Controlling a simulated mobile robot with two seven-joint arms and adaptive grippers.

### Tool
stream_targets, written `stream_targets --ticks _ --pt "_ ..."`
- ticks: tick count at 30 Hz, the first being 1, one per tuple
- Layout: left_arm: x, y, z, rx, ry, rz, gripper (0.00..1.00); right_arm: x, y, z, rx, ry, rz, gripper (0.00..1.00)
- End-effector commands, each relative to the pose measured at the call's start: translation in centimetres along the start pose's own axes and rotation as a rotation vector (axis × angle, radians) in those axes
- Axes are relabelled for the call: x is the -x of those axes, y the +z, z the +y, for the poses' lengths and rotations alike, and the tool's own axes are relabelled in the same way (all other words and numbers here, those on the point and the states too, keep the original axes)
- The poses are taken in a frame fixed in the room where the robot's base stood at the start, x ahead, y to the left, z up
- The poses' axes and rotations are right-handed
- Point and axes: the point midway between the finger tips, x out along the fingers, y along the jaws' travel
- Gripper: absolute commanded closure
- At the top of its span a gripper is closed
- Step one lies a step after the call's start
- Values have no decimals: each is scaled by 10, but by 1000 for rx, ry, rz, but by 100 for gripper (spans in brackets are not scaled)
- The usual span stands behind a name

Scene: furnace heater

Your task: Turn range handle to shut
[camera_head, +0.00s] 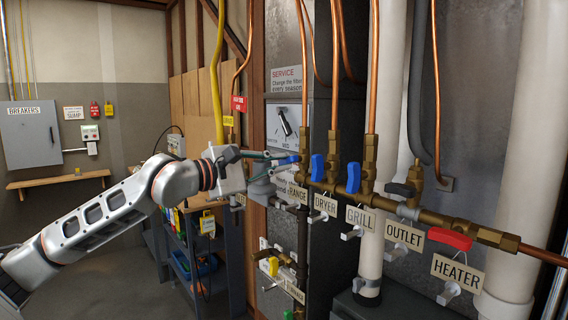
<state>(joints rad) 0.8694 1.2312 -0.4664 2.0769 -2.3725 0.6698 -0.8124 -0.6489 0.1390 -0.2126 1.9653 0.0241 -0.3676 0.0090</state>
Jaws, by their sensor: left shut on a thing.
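The range handle (287,160) is a blue lever on the brass valve above the RANGE tag (297,193). It lies about level, pointing left, across its upright copper pipe. My left gripper (275,160) reaches in from the left and is shut on this handle. The fingers hide part of the lever. My right gripper is not in view.
To the right, blue handles above the DRYER tag (325,205) and GRILL tag (360,217) stand upright. A dark OUTLET handle (400,189) and a red HEATER handle (450,239) lie level. A thick white pipe (382,140) stands behind. Open floor lies left.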

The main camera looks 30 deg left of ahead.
Motion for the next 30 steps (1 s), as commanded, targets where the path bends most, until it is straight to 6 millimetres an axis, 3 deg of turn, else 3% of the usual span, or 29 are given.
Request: stream_targets --ticks 8,18,21,30 --pt "0 0 0 -11 -1 0 100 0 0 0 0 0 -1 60" --pt "0 0 0 -370 -1 0 100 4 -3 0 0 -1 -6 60" --pt "0 0 0 -372 0 0 70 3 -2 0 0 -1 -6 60" --pt "0 0 0 -369 0 0 69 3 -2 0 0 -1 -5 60"
